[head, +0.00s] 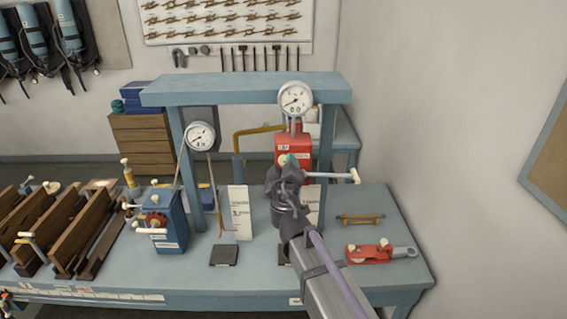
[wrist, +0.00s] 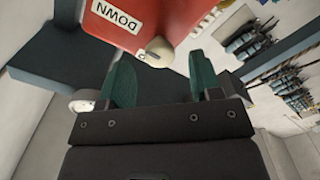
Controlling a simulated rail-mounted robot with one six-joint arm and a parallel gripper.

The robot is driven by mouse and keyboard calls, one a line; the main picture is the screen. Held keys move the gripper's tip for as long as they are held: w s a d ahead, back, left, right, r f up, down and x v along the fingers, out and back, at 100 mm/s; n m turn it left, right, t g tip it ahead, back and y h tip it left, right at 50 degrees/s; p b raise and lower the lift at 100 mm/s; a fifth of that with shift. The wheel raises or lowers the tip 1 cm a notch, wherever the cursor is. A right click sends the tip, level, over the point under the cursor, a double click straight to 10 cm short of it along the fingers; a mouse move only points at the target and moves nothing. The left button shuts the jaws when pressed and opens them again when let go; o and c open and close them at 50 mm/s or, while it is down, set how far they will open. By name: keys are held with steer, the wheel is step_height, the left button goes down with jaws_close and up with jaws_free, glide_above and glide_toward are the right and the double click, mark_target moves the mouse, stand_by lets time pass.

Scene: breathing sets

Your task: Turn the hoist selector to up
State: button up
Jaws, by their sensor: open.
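The red hoist box (head: 293,146) stands under the blue frame, below a round gauge, with a small white label on its front. In the wrist view the red box (wrist: 130,22) carries a label reading DOWN. A cream knob (wrist: 155,52), which looks like the selector, sits at the box's edge near that label. My gripper (head: 289,163) is in front of the box and hides its lower part. In the wrist view my gripper (wrist: 161,76) is open, its two green fingers apart. The knob is beyond and between the fingertips, with no clear contact. Which way the selector points cannot be told.
A white rod with a cream end (head: 340,176) sticks out right of my gripper. A round gauge (head: 294,98) hangs above. A blue box with a red wheel (head: 160,220) stands left. A red clamp-like tool (head: 375,252) and a small wooden piece (head: 361,218) lie right.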

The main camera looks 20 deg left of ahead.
mark_target(284, 160)
steer(key=x, duration=0.3)
steer(key=shift+s+d, duration=0.1)
steer(key=c, duration=0.9)
